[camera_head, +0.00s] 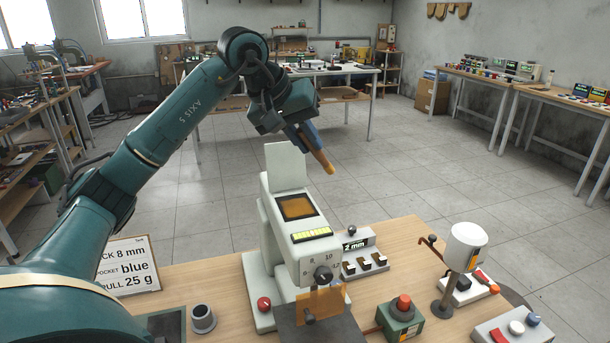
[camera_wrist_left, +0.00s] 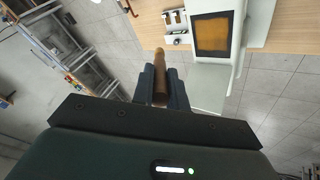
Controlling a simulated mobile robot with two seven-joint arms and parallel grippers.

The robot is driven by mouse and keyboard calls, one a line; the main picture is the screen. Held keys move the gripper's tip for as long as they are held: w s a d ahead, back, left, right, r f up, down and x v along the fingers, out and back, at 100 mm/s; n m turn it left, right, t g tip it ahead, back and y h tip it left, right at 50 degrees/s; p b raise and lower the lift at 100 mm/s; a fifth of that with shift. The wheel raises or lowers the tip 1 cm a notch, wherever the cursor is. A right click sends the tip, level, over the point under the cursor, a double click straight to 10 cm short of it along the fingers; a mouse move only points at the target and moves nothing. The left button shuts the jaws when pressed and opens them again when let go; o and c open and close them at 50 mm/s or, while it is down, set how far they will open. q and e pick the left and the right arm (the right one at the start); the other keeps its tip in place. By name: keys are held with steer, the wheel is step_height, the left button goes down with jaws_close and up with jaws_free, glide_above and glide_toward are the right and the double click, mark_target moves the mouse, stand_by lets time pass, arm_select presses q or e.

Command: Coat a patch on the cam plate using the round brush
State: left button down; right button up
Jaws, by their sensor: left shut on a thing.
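My left gripper (camera_head: 303,137) is raised above and behind the pale machine, shut on a slim brown wooden rod (camera_head: 322,160), likely the round brush. The rod tilts down to the right and ends in a lighter orange tip. It also shows in the left wrist view (camera_wrist_left: 159,66), between the dark fingers (camera_wrist_left: 160,88). Bristles cannot be made out. A dark grey plate (camera_head: 335,328) lies at the machine's front, under an orange see-through guard (camera_head: 320,301). I cannot tell whether it is the cam plate. My right gripper is not in view.
The pale machine (camera_head: 258,285) stands mid-table on the wooden table (camera_head: 225,285). Around it are a grey cup (camera_head: 203,319), a sign (camera_head: 128,266), a green box with a red button (camera_head: 401,318), a white cylinder on a stand (camera_head: 466,246) and a switch box (camera_head: 506,328). Air around the rod is clear.

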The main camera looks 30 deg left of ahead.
arm_select(q)
steer(key=s+a+r+n+y, duration=0.3)
steer(key=s+r+n+y, duration=0.15)
steer(key=s+n, duration=0.4)
steer(key=f+b, duration=0.1)
steer(key=w+f+n+b, duration=0.1)
steer(key=f, duration=0.1)
steer(key=f+n+b, duration=0.1)
steer(key=f, duration=0.1)
steer(key=shift+w+d+f+b, duration=0.1)
steer(key=shift+w+d+b, duration=0.1)
steer(key=shift+w+b, duration=0.2)
